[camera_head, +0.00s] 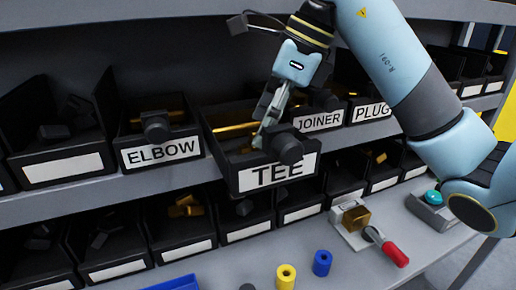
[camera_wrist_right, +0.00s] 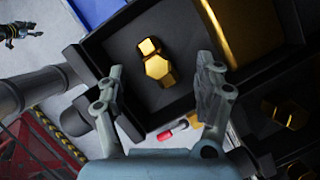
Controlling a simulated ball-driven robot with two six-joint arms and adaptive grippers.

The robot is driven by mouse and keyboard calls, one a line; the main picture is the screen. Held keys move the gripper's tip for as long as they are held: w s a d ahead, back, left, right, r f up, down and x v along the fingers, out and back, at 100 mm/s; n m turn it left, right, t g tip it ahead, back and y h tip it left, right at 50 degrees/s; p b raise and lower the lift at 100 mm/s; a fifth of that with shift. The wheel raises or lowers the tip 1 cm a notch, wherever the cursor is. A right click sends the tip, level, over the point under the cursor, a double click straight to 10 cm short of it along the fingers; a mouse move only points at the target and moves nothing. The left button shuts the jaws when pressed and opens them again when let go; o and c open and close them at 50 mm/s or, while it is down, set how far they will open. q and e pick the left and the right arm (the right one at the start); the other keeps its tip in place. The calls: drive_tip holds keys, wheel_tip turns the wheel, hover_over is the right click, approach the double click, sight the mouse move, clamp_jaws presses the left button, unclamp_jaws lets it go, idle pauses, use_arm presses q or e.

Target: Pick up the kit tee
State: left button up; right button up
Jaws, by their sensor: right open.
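The tee bin (camera_head: 276,178), a dark open box labelled TEE, sits on the upper shelf in the head view. My right gripper (camera_head: 266,128) points down into it. In the right wrist view, a small brass fitting with hexagonal faces (camera_wrist_right: 157,68), which looks like the tee, lies on the bin floor. The open fingers of my right gripper (camera_wrist_right: 162,90) are on either side of the line to it, apart from it and empty. In the head view the gripper hides the fitting. My left gripper is not in view.
A dark round knob (camera_head: 288,150) stands at the bin's front. The ELBOW bin (camera_head: 160,150) and JOINER bin (camera_head: 318,121) flank it. Below are a red-handled fixture (camera_head: 388,250) and yellow (camera_head: 286,277) and blue (camera_head: 322,263) cylinders.

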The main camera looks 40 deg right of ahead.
drive_tip(key=shift+x, duration=0.9)
drive_tip(key=shift+a+f, duration=0.15)
drive_tip(key=shift+f, duration=0.15)
drive_tip(key=shift+w+f, duration=0.15)
drive_tip(key=c, duration=0.9)
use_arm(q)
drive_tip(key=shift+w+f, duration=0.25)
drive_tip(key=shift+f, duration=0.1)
use_arm(e)
clamp_jaws()
